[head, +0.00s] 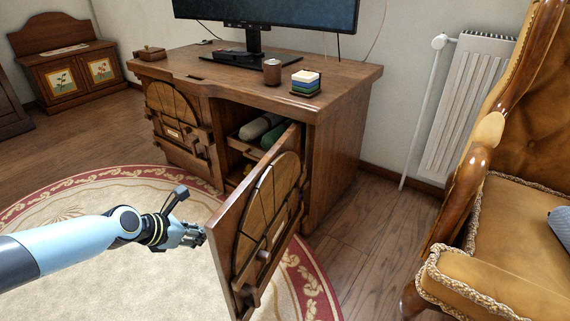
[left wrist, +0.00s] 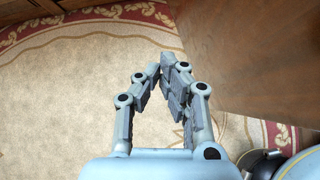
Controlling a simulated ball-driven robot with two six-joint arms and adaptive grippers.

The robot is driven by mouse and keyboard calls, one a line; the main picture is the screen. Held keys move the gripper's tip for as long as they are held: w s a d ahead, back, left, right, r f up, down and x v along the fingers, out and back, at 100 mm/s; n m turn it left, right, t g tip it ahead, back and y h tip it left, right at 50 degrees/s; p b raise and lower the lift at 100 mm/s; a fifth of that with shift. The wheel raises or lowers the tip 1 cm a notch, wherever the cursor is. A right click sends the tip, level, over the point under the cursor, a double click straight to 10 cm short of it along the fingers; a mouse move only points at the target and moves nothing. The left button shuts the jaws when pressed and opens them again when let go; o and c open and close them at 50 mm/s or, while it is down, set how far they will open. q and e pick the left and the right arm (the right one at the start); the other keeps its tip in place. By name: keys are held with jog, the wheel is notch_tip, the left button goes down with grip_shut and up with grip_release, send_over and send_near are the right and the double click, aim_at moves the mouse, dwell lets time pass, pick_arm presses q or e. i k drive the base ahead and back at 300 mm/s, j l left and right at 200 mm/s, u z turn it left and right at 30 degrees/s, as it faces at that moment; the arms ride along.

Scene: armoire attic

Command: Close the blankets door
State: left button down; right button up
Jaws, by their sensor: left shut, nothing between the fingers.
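The blankets door (head: 268,222) is the right door of the wooden desk cabinet (head: 333,150). It stands swung wide open towards me, its carved outer face turned to the right. Rolled cloths that look like blankets (head: 260,128) lie on a shelf in the open compartment. My left gripper (head: 203,239) is shut and empty, just left of the door's plain inner face. In the left wrist view its fingertips (left wrist: 168,62) are close to the door panel (left wrist: 245,50); I cannot tell if they touch. My right gripper is not in view.
The matching left door (head: 175,125) is shut. A monitor (head: 265,15), a brown cup (head: 272,72) and a stack of coloured blocks (head: 305,83) stand on the desk top. An armchair (head: 500,240) stands at the right. A round rug (head: 110,225) covers the floor.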

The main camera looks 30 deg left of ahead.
aim_at(233, 233)
jog(key=i, duration=0.9)
